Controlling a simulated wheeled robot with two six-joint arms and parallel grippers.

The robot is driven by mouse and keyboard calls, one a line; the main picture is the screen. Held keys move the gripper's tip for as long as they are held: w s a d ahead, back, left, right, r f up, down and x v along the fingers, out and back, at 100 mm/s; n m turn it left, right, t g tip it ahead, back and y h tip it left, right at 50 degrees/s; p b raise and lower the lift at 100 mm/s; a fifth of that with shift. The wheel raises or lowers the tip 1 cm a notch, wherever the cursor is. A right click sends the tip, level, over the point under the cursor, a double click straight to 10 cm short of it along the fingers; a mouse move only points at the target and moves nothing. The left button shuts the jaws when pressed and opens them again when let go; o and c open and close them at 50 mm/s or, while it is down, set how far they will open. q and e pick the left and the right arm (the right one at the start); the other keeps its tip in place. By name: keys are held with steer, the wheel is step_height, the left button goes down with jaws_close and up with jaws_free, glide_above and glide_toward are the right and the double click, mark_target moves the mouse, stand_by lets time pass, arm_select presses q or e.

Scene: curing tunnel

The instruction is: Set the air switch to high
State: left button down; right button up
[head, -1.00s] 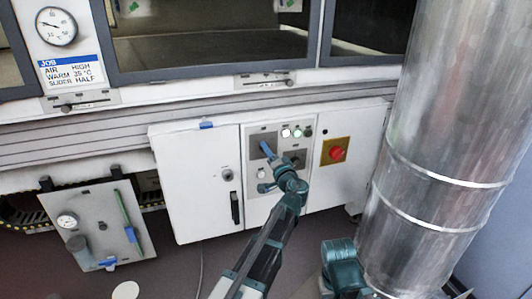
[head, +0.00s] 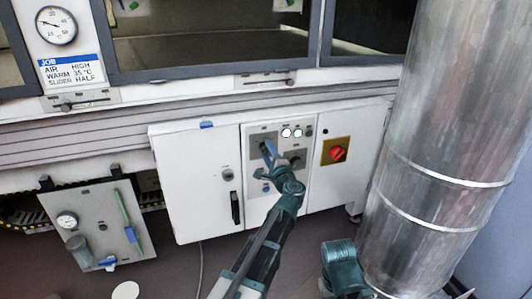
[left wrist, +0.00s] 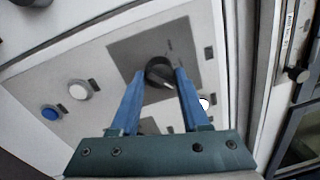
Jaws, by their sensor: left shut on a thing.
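The job card (head: 68,70) by the gauge reads AIR HIGH, WARM 35 °C, SLIDER HALF. The white cabinet's control panel (head: 255,213) has two dark grey plates, upper left and lower right. My left gripper (head: 268,148) is at the upper left plate. In the left wrist view its blue fingers stand on both sides of a dark knob (left wrist: 158,70) on a grey plate (left wrist: 125,52) and are shut on it. The knob's markings are too small to read. In the head view the fingers and wrist hide the knob. My right gripper is not in view.
A blue button (left wrist: 49,112) and a white button (left wrist: 78,90) are on the panel. A red rotary switch (head: 337,154) is to the right. A big metal duct (head: 430,140) stands at the right.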

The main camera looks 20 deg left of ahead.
arm_select(q)
steer(key=shift+s+a+m, duration=0.15)
steer(key=shift+a+m, duration=0.05)
steer(key=shift+m, duration=0.1)
stand_by(0.4)
steer(key=c, duration=0.5)
jaws_free()
steer(key=shift+r, duration=0.1)
steer(key=shift+o, duration=0.5)
steer(key=shift+d, duration=0.1)
steer(key=v, duration=1.3)
steer(key=shift+s+b, duration=0.3)
steer(key=shift+b, duration=0.05)
steer(key=shift+d, duration=0.1)
